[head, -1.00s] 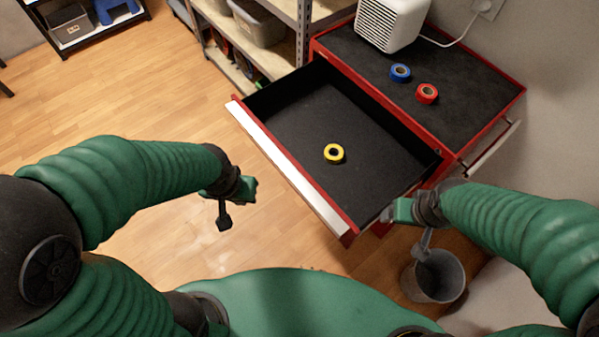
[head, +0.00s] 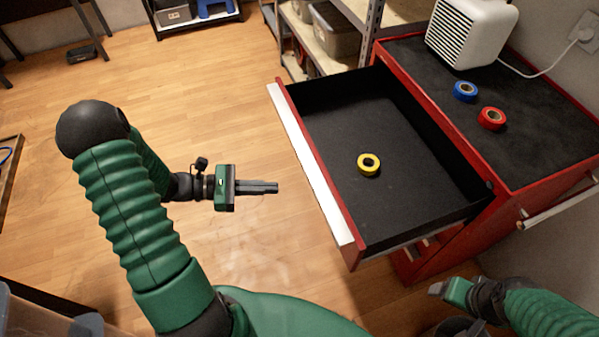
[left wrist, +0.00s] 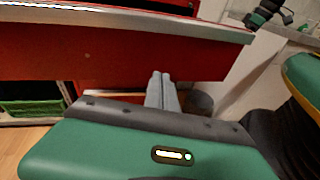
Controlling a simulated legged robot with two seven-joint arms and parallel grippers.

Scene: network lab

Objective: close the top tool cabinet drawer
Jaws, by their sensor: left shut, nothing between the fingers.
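The top drawer (head: 390,165) of the red tool cabinet (head: 560,182) is pulled far out. Its red front with a pale handle strip (head: 312,165) faces my left gripper, and a yellow tape roll (head: 369,164) lies inside. My left gripper (head: 276,187) is shut and empty, pointing at the drawer front with a gap between. In the left wrist view, its closed fingers (left wrist: 163,88) show in front of the red drawer front (left wrist: 100,55). My right gripper (head: 437,289) is low, near the cabinet's front right; its jaw state is unclear.
A blue tape roll (head: 465,91), a red tape roll (head: 491,118) and a white heater-like box (head: 470,33) with a cord stand on the cabinet top. Shelving (head: 372,20) stands behind the drawer. The wooden floor left of the drawer is clear.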

